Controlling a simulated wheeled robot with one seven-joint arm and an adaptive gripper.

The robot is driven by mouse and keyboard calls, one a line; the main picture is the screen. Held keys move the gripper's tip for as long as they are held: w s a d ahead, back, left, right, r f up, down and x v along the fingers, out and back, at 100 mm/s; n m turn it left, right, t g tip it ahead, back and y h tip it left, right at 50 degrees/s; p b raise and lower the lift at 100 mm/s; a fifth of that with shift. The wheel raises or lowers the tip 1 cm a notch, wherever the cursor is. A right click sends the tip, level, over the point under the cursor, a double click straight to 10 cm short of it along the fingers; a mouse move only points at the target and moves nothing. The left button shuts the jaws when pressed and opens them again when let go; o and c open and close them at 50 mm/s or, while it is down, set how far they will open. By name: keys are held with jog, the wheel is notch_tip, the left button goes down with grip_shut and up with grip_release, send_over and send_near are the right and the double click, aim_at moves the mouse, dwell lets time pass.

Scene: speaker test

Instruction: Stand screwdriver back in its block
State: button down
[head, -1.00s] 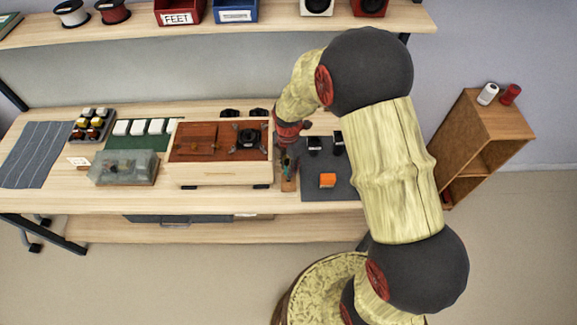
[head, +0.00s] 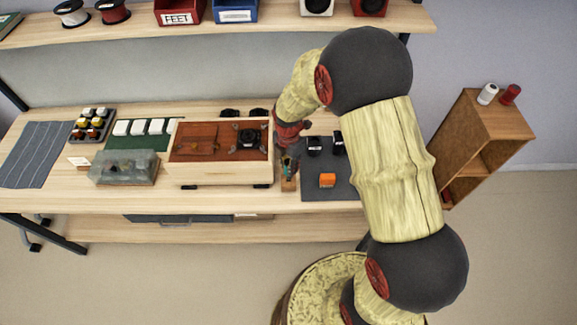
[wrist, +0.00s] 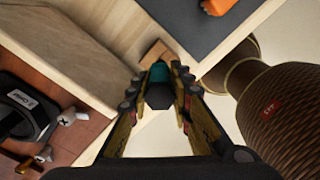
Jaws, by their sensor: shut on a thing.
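The screwdriver, with a teal and dark handle (wrist: 158,74), is between the fingers of my gripper (wrist: 157,98) in the wrist view. My gripper also shows in the head view (head: 289,160), low over the bench at the right end of the speaker box. It is shut on the handle. The small wooden block (head: 289,185) stands on the bench just below it, and its top (wrist: 154,51) shows just beyond the handle in the wrist view. The screwdriver's shaft and tip are hidden, so I cannot tell whether the tip is in the block.
The pale speaker box (head: 220,174) stands close on the left of the block. A dark grey mat (head: 318,191) with an orange block (head: 327,180) and black parts lies close on the right. A clear-lidded case (head: 122,168) is farther left. The bench's front edge is near.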

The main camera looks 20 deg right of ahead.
jog(key=shift+f+b, duration=1.2)
jog(key=shift+f, duration=0.95)
dwell(2.4)
jog(key=c, duration=1.5)
grip_release()
jog(key=shift+c, duration=0.2)
notch_tip(320, 180, up, 12)
